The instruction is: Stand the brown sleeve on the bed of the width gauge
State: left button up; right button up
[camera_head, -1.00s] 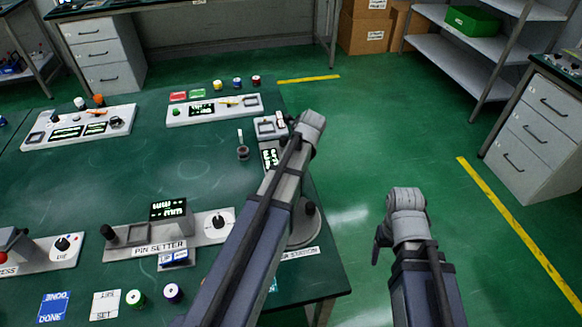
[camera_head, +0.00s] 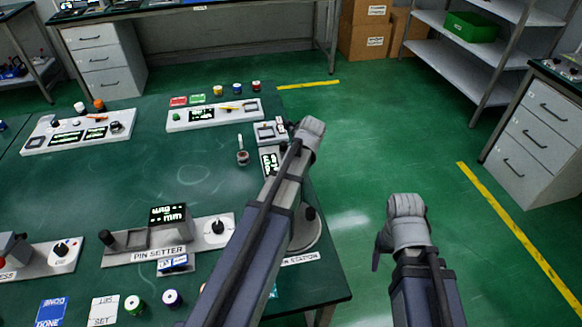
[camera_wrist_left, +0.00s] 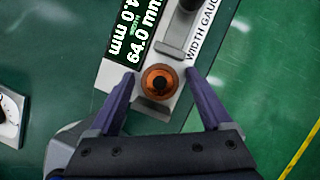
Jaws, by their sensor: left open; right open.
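My left gripper (camera_wrist_left: 160,77) is open, one finger on each side of the sleeve, with gaps visible. In the head view the gauge (camera_head: 268,162) is partly hidden by my left arm, which also hides the left fingers. My right gripper (camera_head: 380,258) hangs over the floor right of the table, away from the gauge.
The green table holds a pin setter (camera_head: 160,252) at the front, a white panel (camera_head: 213,115) at the back and another (camera_head: 80,132) at the back left. A round-based station (camera_head: 305,235) stands by my left arm. The table's middle is clear.

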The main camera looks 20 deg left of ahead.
pick_arm(q)
jog(key=p+v, duration=1.1)
jog(key=v, duration=0.1)
jog(key=s+d+f+n+g+h, duration=0.1)
jog(key=s+d+n+g+h, duration=0.1)
jog(key=s+d+n, duration=1.6)
jog(key=shift+d+n+h, duration=0.5)
jog(key=shift+d+n, duration=0.2)
jog(key=shift+d, duration=0.35)
